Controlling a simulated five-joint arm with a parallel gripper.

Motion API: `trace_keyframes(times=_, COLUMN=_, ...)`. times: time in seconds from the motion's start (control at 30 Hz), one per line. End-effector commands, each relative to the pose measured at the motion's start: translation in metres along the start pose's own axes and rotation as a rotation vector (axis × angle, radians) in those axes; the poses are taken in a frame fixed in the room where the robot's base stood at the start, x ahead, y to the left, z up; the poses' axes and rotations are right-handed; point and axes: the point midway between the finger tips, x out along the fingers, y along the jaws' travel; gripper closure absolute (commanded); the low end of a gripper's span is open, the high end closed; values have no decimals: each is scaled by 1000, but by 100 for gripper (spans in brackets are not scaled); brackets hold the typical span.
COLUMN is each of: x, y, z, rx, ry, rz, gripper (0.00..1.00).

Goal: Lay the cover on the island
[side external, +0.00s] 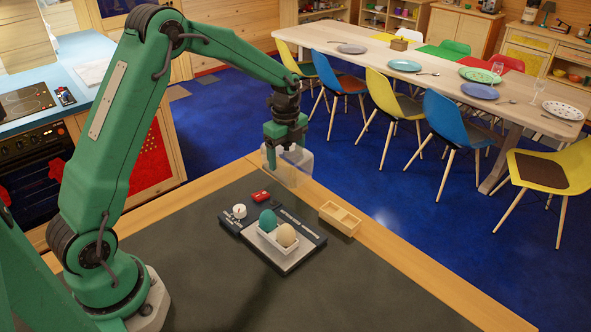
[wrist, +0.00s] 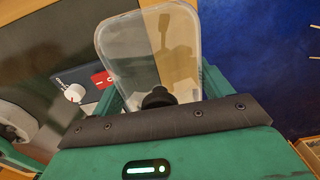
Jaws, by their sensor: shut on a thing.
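My gripper (side external: 285,150) is shut on the black knob (wrist: 158,98) of a clear, box-shaped cover (wrist: 135,45). The cover also shows in the side view (side external: 297,164), below my fingers at the island's far wooden edge. I cannot tell whether it touches the surface. The island (side external: 215,285) has a dark grey top with a wooden border. In the wrist view the cover's clear walls let the surfaces behind show through, and my green gripper body fills the lower part.
A dark flat device (side external: 298,262) lies on the island, bearing a white tray (side external: 283,251) with a green egg (side external: 267,220) and a beige egg (side external: 286,235). A white knob (side external: 239,211) and red switch (side external: 261,196) are beside them. A wooden two-compartment box (side external: 340,218) stands right. The front is clear.

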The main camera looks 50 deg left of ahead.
Motion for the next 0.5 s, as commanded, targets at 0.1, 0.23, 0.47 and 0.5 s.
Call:
trace_keyframes(times=0.1, x=2, y=0, z=0, rx=0, ry=0, rz=0, gripper=47)
trace_keyframes(times=0.23, x=12, y=0, z=0, rx=0, ry=0, rz=2, gripper=47)
trace_keyframes(times=0.47, x=36, y=1, z=-1, rx=0, ry=0, rz=3, gripper=47)
trace_keyframes(times=0.5, x=38, y=0, z=-1, rx=0, ry=0, rz=2, gripper=47)
